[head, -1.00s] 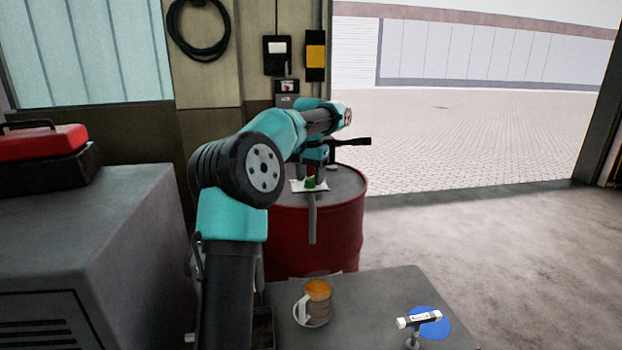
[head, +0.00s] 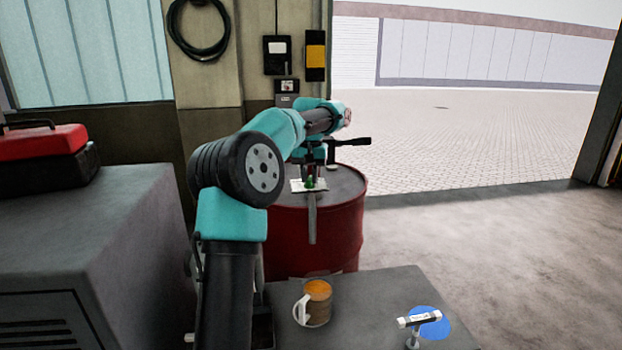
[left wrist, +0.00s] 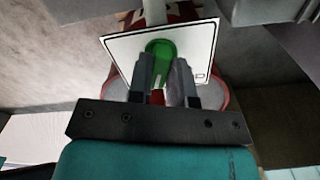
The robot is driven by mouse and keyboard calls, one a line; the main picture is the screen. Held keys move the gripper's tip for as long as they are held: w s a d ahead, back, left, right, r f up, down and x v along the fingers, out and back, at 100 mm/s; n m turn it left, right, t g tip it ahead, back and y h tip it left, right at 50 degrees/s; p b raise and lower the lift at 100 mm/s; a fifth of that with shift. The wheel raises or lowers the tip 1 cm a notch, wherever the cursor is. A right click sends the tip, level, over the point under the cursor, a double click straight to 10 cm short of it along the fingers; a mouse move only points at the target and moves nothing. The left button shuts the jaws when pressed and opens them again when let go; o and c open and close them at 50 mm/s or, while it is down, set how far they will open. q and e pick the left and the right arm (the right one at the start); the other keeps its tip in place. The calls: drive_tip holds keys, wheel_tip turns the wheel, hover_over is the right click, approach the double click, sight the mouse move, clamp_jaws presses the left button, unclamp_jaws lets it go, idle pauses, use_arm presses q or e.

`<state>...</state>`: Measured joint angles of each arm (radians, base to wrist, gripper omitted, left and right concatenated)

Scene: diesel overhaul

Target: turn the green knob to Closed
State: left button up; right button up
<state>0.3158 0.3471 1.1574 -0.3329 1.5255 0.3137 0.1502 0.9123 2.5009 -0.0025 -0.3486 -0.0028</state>
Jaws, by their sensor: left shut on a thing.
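The green knob (head: 310,183) sits in front of a white plate (head: 296,187) on top of the red drum (head: 335,225). The knob also shows in the left wrist view (left wrist: 158,50), in front of the white plate (left wrist: 118,45), with a pale line on it. My left gripper (head: 313,176) is at the knob from above, and its two fingers (left wrist: 162,68) are shut on it, one on each side. Lettering on the plate cannot be read. My right gripper is not in view.
A grey strip (head: 312,218) hangs down the front of the drum. A mug (head: 316,302) with orange contents and a T-shaped tool (head: 418,320) by a blue disc (head: 436,329) are on the grey bench (head: 370,300). A red toolbox (head: 42,142) sits at left.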

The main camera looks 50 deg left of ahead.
use_arm(q)
drive_tip(key=n, duration=0.6)
drive_tip(key=shift+s, duration=0.15)
drive_tip(key=n, duration=0.6)
drive_tip(key=shift+a, duration=0.1)
drive_tip(key=o, duration=1.5)
drive_tip(key=shift+r, duration=3.5)
